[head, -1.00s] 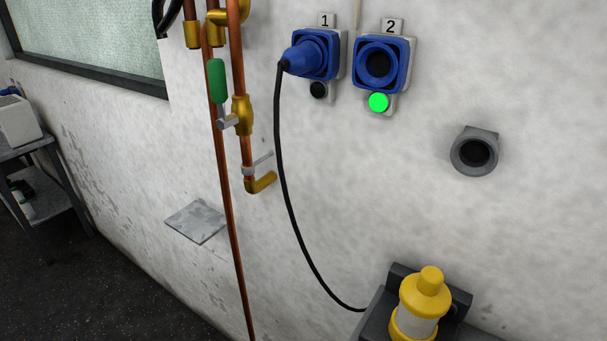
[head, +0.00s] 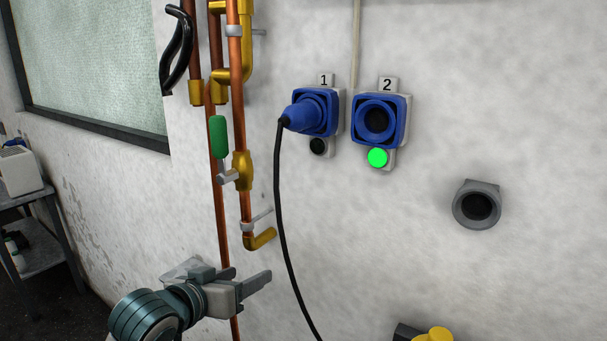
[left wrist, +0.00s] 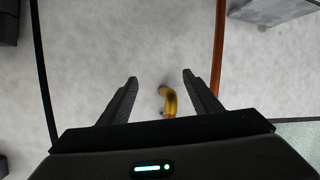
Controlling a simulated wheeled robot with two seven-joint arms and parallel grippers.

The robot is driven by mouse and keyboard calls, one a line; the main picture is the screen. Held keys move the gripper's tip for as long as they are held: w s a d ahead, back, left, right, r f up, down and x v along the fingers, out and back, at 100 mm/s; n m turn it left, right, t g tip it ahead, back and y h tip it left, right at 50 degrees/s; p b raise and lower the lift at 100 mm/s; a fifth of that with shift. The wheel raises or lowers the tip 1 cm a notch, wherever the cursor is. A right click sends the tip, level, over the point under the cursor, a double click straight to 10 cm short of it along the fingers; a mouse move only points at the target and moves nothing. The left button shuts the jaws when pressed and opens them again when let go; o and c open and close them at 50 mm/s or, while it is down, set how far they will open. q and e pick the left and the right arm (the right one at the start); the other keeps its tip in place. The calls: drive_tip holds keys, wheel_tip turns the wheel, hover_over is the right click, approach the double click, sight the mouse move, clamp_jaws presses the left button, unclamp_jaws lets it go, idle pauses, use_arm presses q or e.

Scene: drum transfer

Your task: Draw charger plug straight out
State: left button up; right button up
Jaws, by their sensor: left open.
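The blue charger plug (head: 298,116) sits in blue socket 1 (head: 329,105) on the wall. Its black cable (head: 279,215) hangs down from the plug's back end. The indicator under socket 1 is dark. My left gripper (head: 259,281) is at the lower left of the head view, below and left of the plug, open and empty. In the left wrist view its two fingers (left wrist: 160,85) are apart, with a brass pipe elbow (left wrist: 169,101) beyond them against the wall. The plug does not show in the left wrist view. My right gripper is out of view.
Socket 2 (head: 377,121) is empty, with a green light (head: 378,158) below it. Copper pipes (head: 236,115) with a green-handled valve (head: 219,137) run left of the plug. A grey round holder (head: 477,205) is at right. A yellow-topped object (head: 435,334) shows at the bottom edge.

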use_arm(q)
drive_tip(key=s+d+r+m+h, duration=0.1)
drive_tip(key=s+r, duration=0.2)
drive_tip(key=r, duration=0.7)
drive_tip(key=s+d+r+m+t+h, duration=0.1)
drive_tip(key=s+d+r+m+h, duration=0.1)
drive_tip(key=r, duration=0.9)
drive_tip(key=s+d+r+m+t+h, duration=0.1)
drive_tip(key=s+r, duration=0.3)
drive_tip(key=r, duration=0.6)
drive_tip(key=shift+d+r+h, duration=0.3)
drive_tip(key=shift+d+r, duration=0.1)
drive_tip(key=shift+d, duration=0.3)
